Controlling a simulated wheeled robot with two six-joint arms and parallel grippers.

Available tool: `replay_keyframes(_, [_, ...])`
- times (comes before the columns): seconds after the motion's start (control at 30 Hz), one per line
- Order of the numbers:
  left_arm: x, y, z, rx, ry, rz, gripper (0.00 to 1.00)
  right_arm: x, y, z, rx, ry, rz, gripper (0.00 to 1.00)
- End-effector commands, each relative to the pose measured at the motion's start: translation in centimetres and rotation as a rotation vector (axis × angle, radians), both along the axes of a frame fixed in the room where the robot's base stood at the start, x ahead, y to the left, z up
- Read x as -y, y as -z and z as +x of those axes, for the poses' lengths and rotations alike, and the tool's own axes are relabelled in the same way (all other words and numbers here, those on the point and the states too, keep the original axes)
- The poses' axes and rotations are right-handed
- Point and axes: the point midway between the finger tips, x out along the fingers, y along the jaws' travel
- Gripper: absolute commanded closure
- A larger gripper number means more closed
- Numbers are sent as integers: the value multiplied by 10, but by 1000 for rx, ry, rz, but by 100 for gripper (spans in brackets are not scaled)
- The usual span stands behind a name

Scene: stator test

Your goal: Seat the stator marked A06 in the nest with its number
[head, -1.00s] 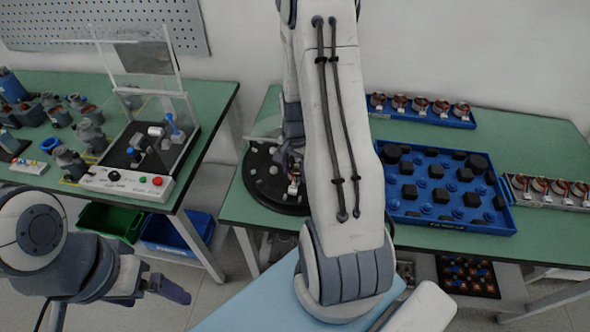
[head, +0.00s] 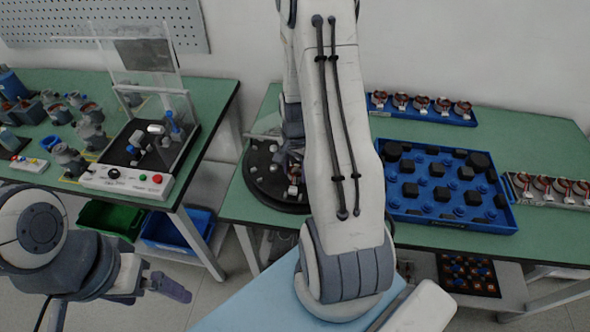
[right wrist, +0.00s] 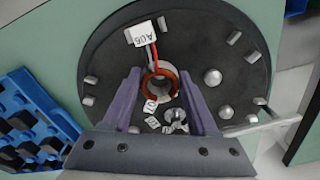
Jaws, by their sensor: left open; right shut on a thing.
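The stator (right wrist: 160,77), a copper-red ring with red and white leads and a white tag reading A06 (right wrist: 142,34), is between the purple fingers of my right gripper (right wrist: 162,88) in the right wrist view. The gripper is shut on it, over a black round plate (right wrist: 215,35) with metal pegs and nests. Small white number labels (right wrist: 151,105) lie just below the ring, too small to read surely. Whether the stator touches the plate, I cannot tell. In the head view, my right arm hides most of this gripper. My left gripper (head: 168,288) is open and empty, away from the tables.
The black plate (head: 262,190) stands on the green right-hand table. A blue tray (head: 440,224) with black blocks, a blue rack (head: 420,117) of stators and a grey rack (head: 560,205) stand right of it. A test station (head: 120,182) stands on the left table.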

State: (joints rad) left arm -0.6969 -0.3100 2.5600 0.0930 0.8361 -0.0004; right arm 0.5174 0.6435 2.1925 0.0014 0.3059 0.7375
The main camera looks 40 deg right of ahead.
Motion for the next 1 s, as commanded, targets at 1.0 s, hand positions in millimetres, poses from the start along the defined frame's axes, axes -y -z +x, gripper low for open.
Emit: replay_keyframes(1.0, [0, 12, 0, 0, 0, 0, 3, 0, 18, 1, 0, 0, 0, 100])
